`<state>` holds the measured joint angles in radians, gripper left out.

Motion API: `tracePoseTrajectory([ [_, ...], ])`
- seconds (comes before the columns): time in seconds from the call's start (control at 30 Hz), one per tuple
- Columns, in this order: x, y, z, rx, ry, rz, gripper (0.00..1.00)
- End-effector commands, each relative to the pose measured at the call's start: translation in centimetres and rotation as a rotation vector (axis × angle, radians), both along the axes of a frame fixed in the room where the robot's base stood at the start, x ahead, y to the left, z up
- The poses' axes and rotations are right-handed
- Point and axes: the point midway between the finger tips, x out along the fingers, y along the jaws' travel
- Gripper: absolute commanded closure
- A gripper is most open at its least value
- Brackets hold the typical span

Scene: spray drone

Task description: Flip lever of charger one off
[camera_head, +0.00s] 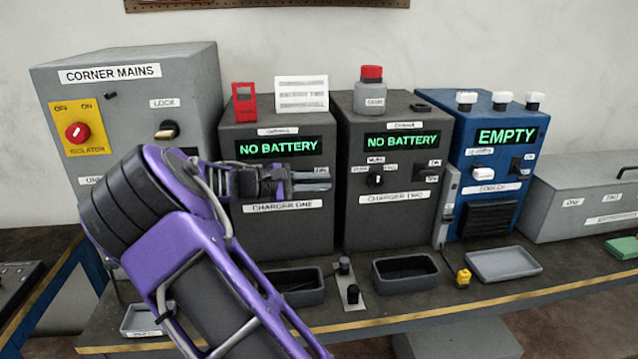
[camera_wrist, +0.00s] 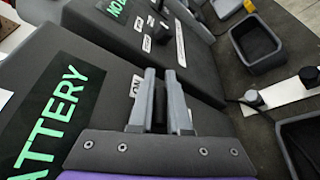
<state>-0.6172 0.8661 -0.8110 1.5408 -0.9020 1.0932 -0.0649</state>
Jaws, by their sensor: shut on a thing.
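Charger one (camera_head: 277,224) is a dark grey box on the bench. Its green display (camera_head: 277,147) reads NO BATTERY, and it also shows large in the wrist view (camera_wrist: 55,115). My gripper (camera_head: 328,180) is at the right part of its front face, below the display. In the wrist view, the two grey fingers (camera_wrist: 160,76) are close together with a dark piece, the lever (camera_wrist: 159,108), between them. An ON label (camera_wrist: 137,85) sits beside the fingers. The head view does not show the lever, as my gripper covers it.
Charger two (camera_head: 391,220) stands close on the right, also reading NO BATTERY. The corner mains box (camera_head: 130,95) is on the left and a blue box (camera_head: 490,165) reads EMPTY. Black trays (camera_head: 405,288) and a plate with black knobs (camera_head: 349,300) lie in front.

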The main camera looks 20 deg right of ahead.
Motion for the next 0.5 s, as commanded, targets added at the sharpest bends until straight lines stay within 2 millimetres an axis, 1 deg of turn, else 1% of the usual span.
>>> tracePoseTrajectory([
  [0.03,0.0,0.1,-0.3,-0.002,-0.007,0.001,1.00],
  [0.27,-0.2,0.1,-1.1,-0.027,-0.093,0.000,1.00],
  [0.5,-0.3,0.2,-2.1,-0.082,-0.284,0.001,1.00],
])
